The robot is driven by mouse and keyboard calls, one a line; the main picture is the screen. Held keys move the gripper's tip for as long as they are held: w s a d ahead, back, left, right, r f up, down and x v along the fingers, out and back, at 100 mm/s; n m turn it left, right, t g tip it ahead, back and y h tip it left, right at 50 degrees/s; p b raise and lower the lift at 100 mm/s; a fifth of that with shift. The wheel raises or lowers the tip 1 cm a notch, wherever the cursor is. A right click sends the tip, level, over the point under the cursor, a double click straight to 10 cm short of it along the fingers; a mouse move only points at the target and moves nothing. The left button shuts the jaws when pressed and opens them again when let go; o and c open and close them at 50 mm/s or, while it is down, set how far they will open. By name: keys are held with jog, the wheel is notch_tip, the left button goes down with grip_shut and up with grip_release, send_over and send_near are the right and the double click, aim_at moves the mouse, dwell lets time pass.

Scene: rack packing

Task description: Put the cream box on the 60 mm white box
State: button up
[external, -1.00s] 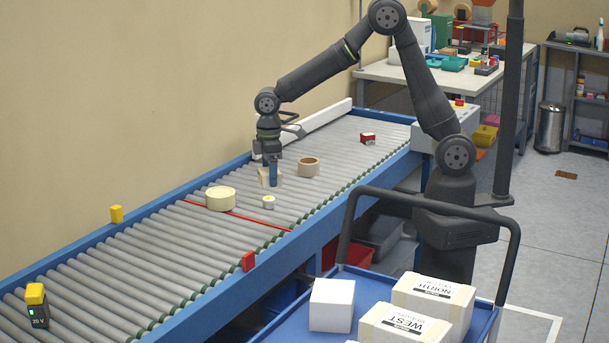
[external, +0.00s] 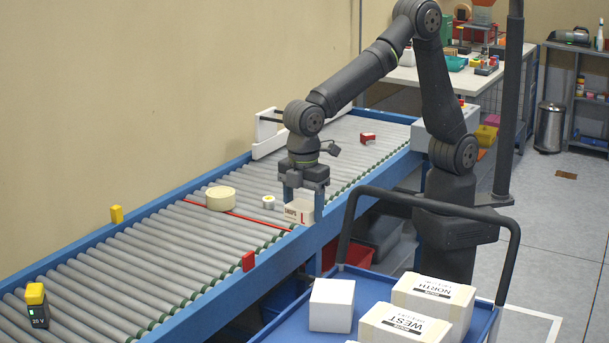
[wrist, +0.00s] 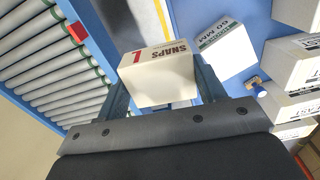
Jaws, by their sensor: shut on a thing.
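My gripper (external: 301,200) is shut on the cream box (external: 298,212), which has "SNAPS" and a red "L" on its side. It holds the box at the near edge of the conveyor; the box also shows between the fingers in the wrist view (wrist: 160,79). The 60 mm white box (wrist: 226,47) is in the wrist view, apart from the cream box and to its right, with its "60 MM" label visible. In the external view it appears to be the plain white box (external: 331,306) on the blue cart, its label not visible.
A cream tape roll (external: 220,198) and a small white roll (external: 268,202) sit on the conveyor.

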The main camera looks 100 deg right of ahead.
jog(key=s+a, duration=0.2)
jog(key=a, duration=0.2)
send_over(333, 290)
jog(key=shift+n, duration=0.4)
notch_tip(333, 290, down, 6)
jog(key=shift+a+f, duration=0.1)
jog(key=shift+f, duration=2.1)
jog(key=o, duration=0.6)
jog(key=shift+f, duration=0.15)
jog(key=o, duration=0.4)
notch_tip(333, 290, up, 12)
jog(key=shift+r, duration=0.2)
